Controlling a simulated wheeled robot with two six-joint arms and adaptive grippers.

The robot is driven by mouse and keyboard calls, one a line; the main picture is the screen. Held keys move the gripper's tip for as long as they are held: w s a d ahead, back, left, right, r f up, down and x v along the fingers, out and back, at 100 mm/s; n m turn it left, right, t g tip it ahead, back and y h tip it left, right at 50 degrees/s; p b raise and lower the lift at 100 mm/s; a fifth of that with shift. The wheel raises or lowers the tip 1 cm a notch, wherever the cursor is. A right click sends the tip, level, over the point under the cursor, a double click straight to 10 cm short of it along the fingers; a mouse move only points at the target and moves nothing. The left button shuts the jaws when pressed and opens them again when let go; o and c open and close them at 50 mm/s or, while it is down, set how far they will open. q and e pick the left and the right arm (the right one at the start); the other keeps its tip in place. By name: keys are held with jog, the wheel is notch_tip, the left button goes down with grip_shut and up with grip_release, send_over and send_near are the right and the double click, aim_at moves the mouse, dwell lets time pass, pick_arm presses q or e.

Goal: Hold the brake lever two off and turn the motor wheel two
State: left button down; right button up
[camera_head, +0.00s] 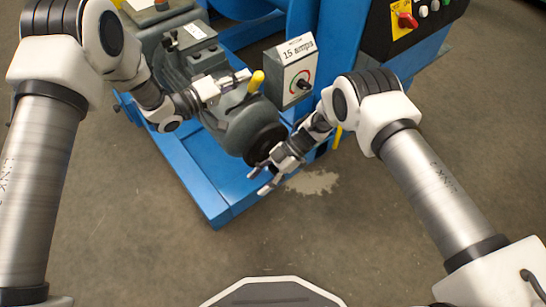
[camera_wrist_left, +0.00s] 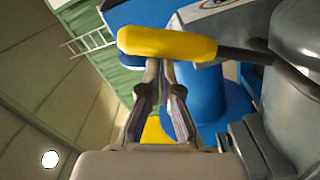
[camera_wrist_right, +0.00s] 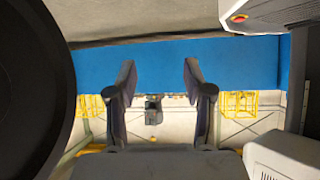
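Brake lever two's yellow handle (camera_head: 257,81) stands up beside the grey motor (camera_head: 232,125). My left gripper (camera_head: 243,76) is at the handle, its fingers nearly together. In the left wrist view the yellow handle (camera_wrist_left: 165,44) lies crosswise at the tips of my left gripper (camera_wrist_left: 160,64), not between the fingers; contact cannot be told. Motor wheel two (camera_head: 265,143) is a black disc on the motor's near end. My right gripper (camera_head: 262,180) is open and empty just in front of and below it. In the right wrist view the black wheel (camera_wrist_right: 30,90) fills the left edge, beside my right gripper (camera_wrist_right: 160,75).
A box marked "15 amps" (camera_head: 296,72) with a dial stands just right of the lever. The blue frame (camera_head: 200,185) runs under the motor. A control panel with a red knob (camera_head: 405,20) is at upper right. The floor in front is clear.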

jog(key=s+d+f+m+t, duration=0.2)
jog(key=d+f+m+t, duration=0.7)
jog(key=t, duration=1.1)
jog(key=d+m, duration=0.3)
jog(key=m, duration=0.3)
jog(key=shift+d+f+y, duration=0.2)
jog(key=shift+f+y, duration=0.15)
jog(key=shift+y, duration=0.05)
jog(key=x, duration=1.2)
jog(key=shift+c, duration=0.4)
